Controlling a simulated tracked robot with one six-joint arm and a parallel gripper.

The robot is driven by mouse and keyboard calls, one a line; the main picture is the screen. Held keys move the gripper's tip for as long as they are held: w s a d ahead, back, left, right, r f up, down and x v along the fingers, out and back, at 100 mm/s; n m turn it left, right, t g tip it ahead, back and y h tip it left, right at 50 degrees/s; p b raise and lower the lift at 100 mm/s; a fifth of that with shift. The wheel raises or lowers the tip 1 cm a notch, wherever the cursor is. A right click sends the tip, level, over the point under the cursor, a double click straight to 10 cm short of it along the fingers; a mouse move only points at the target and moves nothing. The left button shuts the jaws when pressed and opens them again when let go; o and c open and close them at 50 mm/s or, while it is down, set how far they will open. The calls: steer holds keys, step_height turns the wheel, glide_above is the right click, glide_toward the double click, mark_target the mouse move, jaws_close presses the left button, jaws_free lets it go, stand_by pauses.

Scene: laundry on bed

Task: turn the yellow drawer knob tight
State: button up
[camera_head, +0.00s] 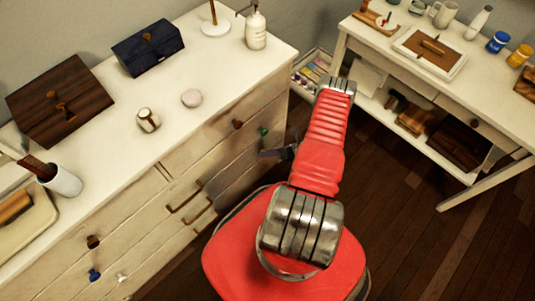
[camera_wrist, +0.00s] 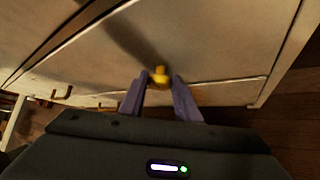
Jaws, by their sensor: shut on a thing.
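The yellow drawer knob (camera_wrist: 160,73) sits on the pale drawer front (camera_wrist: 205,50) in the wrist view. My gripper (camera_wrist: 160,80) has its two purple-grey fingers on either side of the knob and is shut on it. The knob's tip shows between the fingertips; its base cannot be made out. In the head view my gripper (camera_head: 279,151) shows only as a dark shape at the dresser's right end, partly behind my red arm. The yellow knob is hidden there.
The cream dresser (camera_head: 200,68) carries boxes, a cup and a bottle on top. A green knob (camera_head: 263,131) and a brown knob (camera_head: 237,124) stick out near my gripper. Brass handles (camera_head: 186,197) are farther left. A white desk (camera_head: 385,50) stands right, with open wooden floor between.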

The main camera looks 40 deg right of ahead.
steer(key=o, duration=1)
steer(key=shift+d, duration=0.1)
steer(key=shift+o, duration=0.2)
steer(key=shift+r, duration=0.1)
steer(key=v, duration=1.3)
steer(key=shift+s+d, duration=0.15)
steer(key=shift+s, duration=0.05)
steer(key=shift+r+n, duration=0.1)
steer(key=shift+n, duration=0.2)
